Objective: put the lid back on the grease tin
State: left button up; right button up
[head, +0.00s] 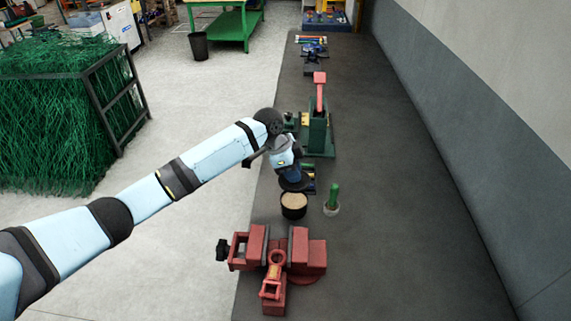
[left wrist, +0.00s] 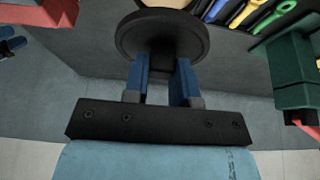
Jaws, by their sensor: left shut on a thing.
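The grease tin (head: 293,211) is a small dark round pot on the bench, its tan grease showing at the open top. My left gripper (head: 291,172) points down just behind the tin in the head view. It is shut on the dark round lid (head: 294,184), which is held above and slightly beyond the tin, apart from it as far as I can tell. In the left wrist view the two blue fingers of my left gripper (left wrist: 162,82) grip the lid (left wrist: 160,38) from below in the picture. A tan patch shows past the lid. My right gripper is out of view.
A red vise (head: 306,253) stands in front of the tin. A green cylinder in a pale cup (head: 332,200) is close to its right. A green press with a red handle (head: 319,130) stands behind. The bench's right side (head: 420,220) is clear.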

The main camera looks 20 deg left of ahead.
pick_arm(q)
jog(key=shift+f, duration=0.1)
notch_tip(320, 180, down, 2)
jog(key=shift+d+b, duration=0.1)
jog(key=shift+b, duration=1)
notch_tip(320, 180, down, 2)
jog(key=b, duration=0.2)
jog(key=shift+f+b, duration=0.2)
jog(key=shift+b, duration=0.1)
jog(key=shift+f, duration=0.95)
jog(key=shift+p, duration=0.8)
jog(key=shift+f+p, duration=0.15)
jog(key=shift+p, duration=0.15)
jog(key=shift+p, duration=0.35)
dwell(0.6)
